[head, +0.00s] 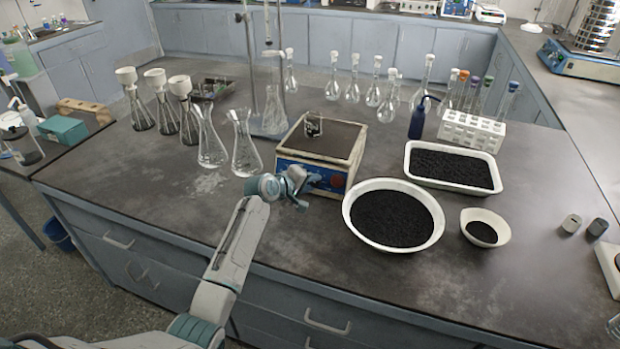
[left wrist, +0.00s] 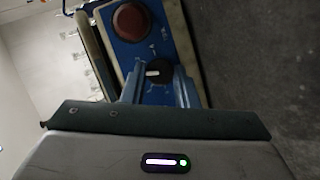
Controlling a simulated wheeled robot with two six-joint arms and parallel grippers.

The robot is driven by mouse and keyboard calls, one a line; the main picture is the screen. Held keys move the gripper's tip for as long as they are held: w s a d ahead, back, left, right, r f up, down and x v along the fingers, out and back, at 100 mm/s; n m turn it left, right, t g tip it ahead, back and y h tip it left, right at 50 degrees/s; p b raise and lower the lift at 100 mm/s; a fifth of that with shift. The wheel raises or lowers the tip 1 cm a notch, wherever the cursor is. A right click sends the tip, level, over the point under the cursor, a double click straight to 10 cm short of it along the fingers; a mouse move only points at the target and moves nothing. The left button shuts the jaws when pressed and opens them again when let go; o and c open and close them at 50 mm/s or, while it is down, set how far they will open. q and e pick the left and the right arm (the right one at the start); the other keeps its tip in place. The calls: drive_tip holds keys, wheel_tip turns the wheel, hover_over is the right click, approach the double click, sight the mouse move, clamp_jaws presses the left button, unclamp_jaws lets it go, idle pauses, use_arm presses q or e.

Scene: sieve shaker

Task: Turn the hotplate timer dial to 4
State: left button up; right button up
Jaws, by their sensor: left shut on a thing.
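The hotplate (head: 338,140) stands near the middle of the bench, with a dark top plate and a blue front panel. My left gripper (head: 306,184) is at that front panel and partly hides it. In the left wrist view, the black dial (left wrist: 159,72) sits between the two fingers of my left gripper (left wrist: 159,85), which is shut on it. A white pointer mark on the dial points to the left of that picture. Small markings ring the dial, too small to read. A larger red knob (left wrist: 130,20) is beside it on the panel. My right gripper is not in view.
A small glass beaker (head: 313,126) sits on the hotplate. Conical flasks (head: 246,150) stand to its left. A round white bowl (head: 436,238) of black granules is close on the right, with a white tray (head: 410,149) behind it. Bench at front left is clear.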

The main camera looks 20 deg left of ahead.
use_arm(q)
drive_tip(key=m+p, duration=0.1)
drive_tip(key=m+g+y+p, duration=0.1)
drive_tip(key=m+p, duration=0.2)
drive_tip(key=m, duration=0.1)
drive_tip(key=shift+d+r+g+y+p, duration=0.2)
drive_tip(key=shift+r+g+y+p, duration=0.1)
drive_tip(key=shift+r+y+p, duration=0.1)
drive_tip(key=m+y+p, duration=0.1)
drive_tip(key=m, duration=0.1)
drive_tip(key=m+p, duration=0.1)
drive_tip(key=m, duration=0.1)
drive_tip(key=shift+w+d+g+y+p, duration=0.1)
drive_tip(key=shift+d+g+y+p, duration=0.05)
drive_tip(key=shift+g+y+p, duration=0.2)
drive_tip(key=shift+d+f+m+y+p, duration=0.1)
drive_tip(key=shift+m+y+p, duration=0.9)
drive_tip(key=shift+m, duration=0.6)
drive_tip(key=o, duration=1)
drive_tip(key=b+v, duration=0.2)
drive_tip(key=v, duration=0.8)
drive_tip(key=shift+s, duration=0.35)
